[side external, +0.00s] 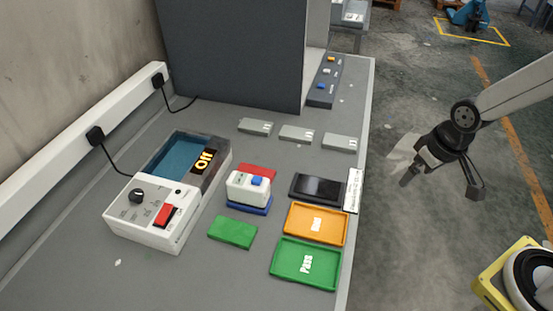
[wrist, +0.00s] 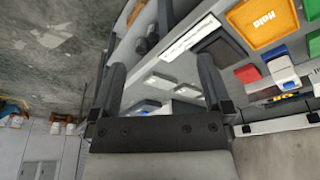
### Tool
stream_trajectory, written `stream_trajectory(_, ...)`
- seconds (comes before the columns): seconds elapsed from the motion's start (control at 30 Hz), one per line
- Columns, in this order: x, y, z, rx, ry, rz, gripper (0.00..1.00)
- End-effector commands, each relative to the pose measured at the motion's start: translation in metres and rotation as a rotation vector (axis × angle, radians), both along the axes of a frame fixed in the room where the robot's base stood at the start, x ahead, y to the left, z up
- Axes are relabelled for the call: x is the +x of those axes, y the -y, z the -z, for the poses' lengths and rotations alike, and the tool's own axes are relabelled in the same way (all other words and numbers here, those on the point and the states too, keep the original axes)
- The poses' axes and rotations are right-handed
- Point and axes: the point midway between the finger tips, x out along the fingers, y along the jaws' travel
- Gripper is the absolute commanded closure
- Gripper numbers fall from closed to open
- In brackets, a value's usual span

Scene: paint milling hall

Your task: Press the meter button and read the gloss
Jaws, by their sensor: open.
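The small white meter (side external: 246,190) with a blue button (side external: 257,181) on top sits on a blue panel (side external: 250,208) on the bench. Any reading on it is too small to make out. My gripper (side external: 438,182) is open and empty, off the bench's right side, over the floor and well apart from the meter. In the wrist view its two fingers (wrist: 162,66) stand wide apart with nothing between them.
Red (side external: 258,171) and green (side external: 232,232) panels flank the meter. A black slab (side external: 317,188), an orange Hold tray (side external: 292,225) and a green PASS tray (side external: 276,267) lie right. A white machine showing "Off" (side external: 150,215) stands left; a tall grey cabinet (side external: 235,50) stands behind.

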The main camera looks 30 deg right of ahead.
Motion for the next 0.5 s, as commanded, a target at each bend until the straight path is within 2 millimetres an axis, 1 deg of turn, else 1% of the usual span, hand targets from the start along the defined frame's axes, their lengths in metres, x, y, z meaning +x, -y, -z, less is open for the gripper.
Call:
stream_trajectory(0.07,0.0000,0.0000,0.0000,0.000,0.000,0.000,0.00)
stream_trajectory(0.1,0.0000,0.0000,0.0000,0.000,0.000,0.000,0.06)
stream_trajectory(0.17,0.0000,0.0000,0.0000,0.000,0.000,0.000,0.25)
stream_trajectory(0.2,0.0000,0.0000,0.0000,0.000,0.000,0.000,0.38)
stream_trajectory(0.27,0.0000,0.0000,0.0000,0.000,0.000,0.000,0.57)
stream_trajectory(0.3,0.0000,0.0000,0.0000,0.000,0.000,0.000,0.70)
stream_trajectory(0.37,0.0000,0.0000,0.0000,0.000,0.000,0.000,0.89)
stream_trajectory(0.4,0.0000,0.0000,0.0000,0.000,0.000,0.000,1.00)
stream_trajectory(0.5,0.0000,0.0000,0.0000,0.000,0.000,0.000,1.00)
